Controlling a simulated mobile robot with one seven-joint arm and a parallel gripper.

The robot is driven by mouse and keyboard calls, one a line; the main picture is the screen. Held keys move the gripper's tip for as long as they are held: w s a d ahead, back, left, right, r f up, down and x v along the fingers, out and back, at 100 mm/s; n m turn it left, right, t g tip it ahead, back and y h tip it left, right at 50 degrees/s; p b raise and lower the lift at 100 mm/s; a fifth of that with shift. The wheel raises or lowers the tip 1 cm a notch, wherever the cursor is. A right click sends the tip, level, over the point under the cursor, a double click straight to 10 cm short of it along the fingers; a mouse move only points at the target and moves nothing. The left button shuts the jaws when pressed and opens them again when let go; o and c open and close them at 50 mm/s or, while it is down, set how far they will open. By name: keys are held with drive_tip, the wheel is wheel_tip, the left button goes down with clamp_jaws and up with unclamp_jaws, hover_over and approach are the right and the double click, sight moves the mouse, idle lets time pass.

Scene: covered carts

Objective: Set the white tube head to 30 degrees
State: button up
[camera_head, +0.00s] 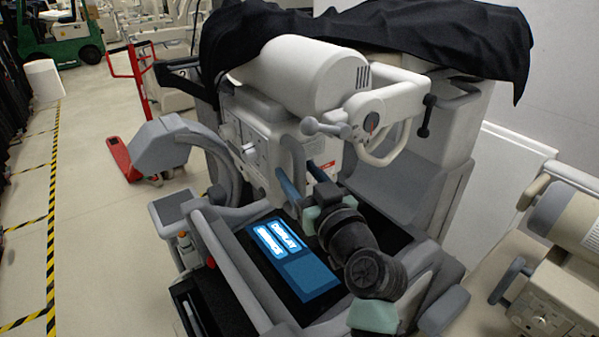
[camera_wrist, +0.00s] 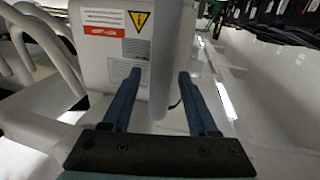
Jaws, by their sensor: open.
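The white tube head (camera_head: 305,78) is a thick white cylinder on top of the cart, in the head view. It lies tilted, with a slotted end cap to the right. A white box (camera_head: 262,140) with knobs and a red label hangs below it; a labelled white box face (camera_wrist: 120,45) also shows in the wrist view. My gripper (camera_head: 294,167) is open, with blue fingers pointing at the box's lower part. In the wrist view my gripper (camera_wrist: 160,74) has nothing held between its fingers.
A black cover (camera_head: 430,35) drapes over the cart's back. A white arm with a ball-ended lever (camera_head: 326,128) and a loop handle is right of the tube head. A blue lit display (camera_head: 290,255) lies below my gripper.

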clamp_jaws()
idle(1.4)
